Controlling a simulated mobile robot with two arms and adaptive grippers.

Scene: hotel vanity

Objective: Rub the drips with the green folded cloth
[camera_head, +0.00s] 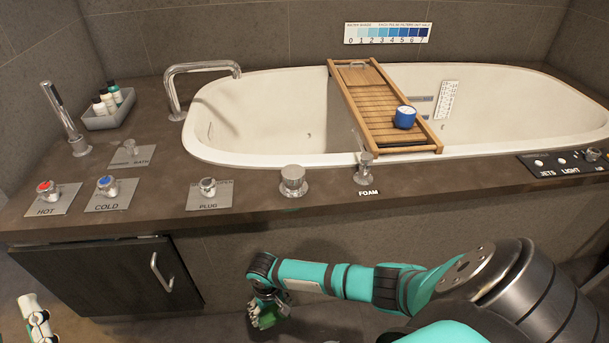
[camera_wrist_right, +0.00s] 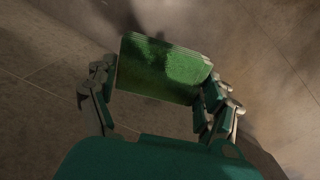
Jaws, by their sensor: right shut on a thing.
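The green folded cloth (camera_wrist_right: 158,68) is a layered rectangular pad held between the fingers of my right gripper (camera_wrist_right: 160,82) in the right wrist view. In the head view, my right gripper (camera_head: 266,308) hangs low in front of the tub's panel, with the cloth (camera_head: 267,321) at its lower end. The gripper is shut on the cloth, below the level of the brown tub deck (camera_head: 150,200) and apart from it. I cannot clearly make out any drips; a faint greenish mark shows at the deck's front edge below a metal knob (camera_head: 293,181).
The deck carries HOT (camera_head: 46,190), COLD (camera_head: 107,187) and PLUG (camera_head: 208,187) controls, a spout (camera_head: 172,90) and a tray of bottles (camera_head: 107,120). A wooden rack (camera_head: 365,100) with a blue cup (camera_head: 404,118) spans the tub. A dark cabinet (camera_head: 95,275) stands below left.

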